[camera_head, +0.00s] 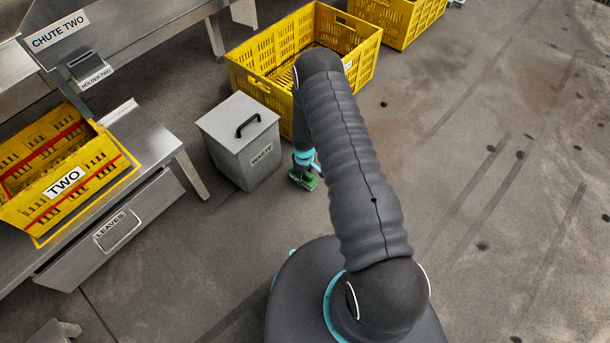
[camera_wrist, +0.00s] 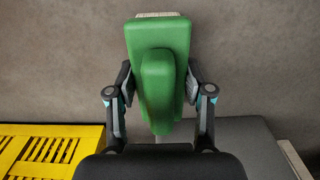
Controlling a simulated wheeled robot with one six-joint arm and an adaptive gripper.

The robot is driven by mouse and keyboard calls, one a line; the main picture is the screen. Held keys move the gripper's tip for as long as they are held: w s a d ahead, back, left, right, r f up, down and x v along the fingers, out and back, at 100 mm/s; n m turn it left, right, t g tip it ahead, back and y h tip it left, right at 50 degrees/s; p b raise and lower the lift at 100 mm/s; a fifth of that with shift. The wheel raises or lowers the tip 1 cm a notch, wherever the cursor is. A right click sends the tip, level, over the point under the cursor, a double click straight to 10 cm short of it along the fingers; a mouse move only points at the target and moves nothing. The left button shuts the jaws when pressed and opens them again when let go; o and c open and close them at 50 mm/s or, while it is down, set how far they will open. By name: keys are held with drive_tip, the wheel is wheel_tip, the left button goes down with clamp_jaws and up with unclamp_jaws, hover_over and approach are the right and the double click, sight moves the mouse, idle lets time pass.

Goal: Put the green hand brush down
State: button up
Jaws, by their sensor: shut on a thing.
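My gripper (camera_wrist: 158,108) is shut on the green hand brush (camera_wrist: 157,42), with one finger against each side of it. In the wrist view the brush extends away from me over the grey floor, and a pale strip shows at its far end. In the head view a small green part of the brush (camera_head: 309,183) shows just right of the waste bin, beside my arm. I cannot tell how far the brush is from the floor.
A grey lidded waste bin (camera_head: 231,160) stands close left of the brush. A yellow crate (camera_head: 262,83) is behind it. A metal bench (camera_head: 150,140) with a yellow crate marked TWO (camera_head: 35,216) and a LEAVES drawer (camera_head: 150,205) is at left. Floor at right is clear.

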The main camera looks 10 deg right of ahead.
drive_tip(key=shift+f, duration=0.2)
drive_tip(key=o, duration=1)
drive_tip(key=shift+r, duration=0.1)
wheel_tip(320, 180, up, 12)
drive_tip(key=shift+r+p, duration=0.1)
drive_tip(key=shift+p, duration=0.25)
drive_tip(key=s+r+m+t, duration=0.1)
drive_tip(key=s+r+m, duration=0.15)
drive_tip(key=r, duration=1.45)
drive_tip(key=s+r+m+t, duration=0.1)
drive_tip(key=s+r+t, duration=0.15)
drive_tip(key=r, duration=1.45)
drive_tip(key=s+r+m, duration=0.1)
drive_tip(key=s+r, duration=0.4)
drive_tip(key=s, duration=0.3)
drive_tip(key=s+r+m+t, duration=0.1)
drive_tip(key=s+r, duration=0.5)
drive_tip(key=s, duration=0.2)
drive_tip(key=s+r+m+t, duration=0.1)
drive_tip(key=s+r, duration=0.4)
drive_tip(key=s, duration=0.4)
drive_tip(key=shift+s+r+m, duration=0.1)
drive_tip(key=shift+r+m, duration=0.2)
drive_tip(key=shift+m, duration=0.05)
